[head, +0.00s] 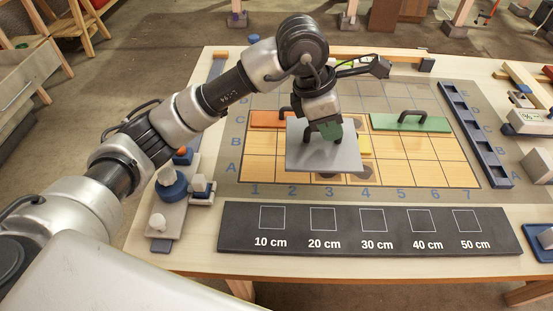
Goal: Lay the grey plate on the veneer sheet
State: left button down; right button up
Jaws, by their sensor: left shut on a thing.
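My left gripper (324,132) points down and is shut on the grey plate (310,160), at its upper middle; the fingers hide the grip point. The plate looks level and appears to be held above the veneer sheet (440,173), a wood-coloured sheet with dark grid lines. The plate hides part of the sheet's middle columns. Dark patches show on the sheet beside and below the plate. My right gripper is not in view.
An orange plate (262,119) with a dark handle and a green plate (425,125) with a handle lie at the sheet's far side. A black size board (365,243) lies in front; a blue slotted rail (475,135) lies right.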

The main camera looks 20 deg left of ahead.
pick_arm(q)
jog(key=shift+w+d+f, duration=0.1)
jog(key=shift+d, duration=0.15)
jog(key=w+a+f, duration=0.1)
jog(key=a+f, duration=0.1)
jog(key=a, duration=0.1)
jog(key=w+a+f+p, duration=0.1)
jog(key=a+f, duration=0.1)
jog(key=a, duration=0.2)
jog(key=w+a+f, duration=0.1)
jog(key=a+f, duration=0.1)
jog(key=a, duration=0.1)
jog(key=shift+a+f+p, duration=0.3)
jog(key=shift+a, duration=0.1)
notch_tip(320, 180, down, 4)
jog(key=shift+r+p, duration=0.1)
jog(key=shift+p, duration=0.25)
jog(key=shift+f, duration=0.25)
jog(key=c, duration=1.1)
grip_release()
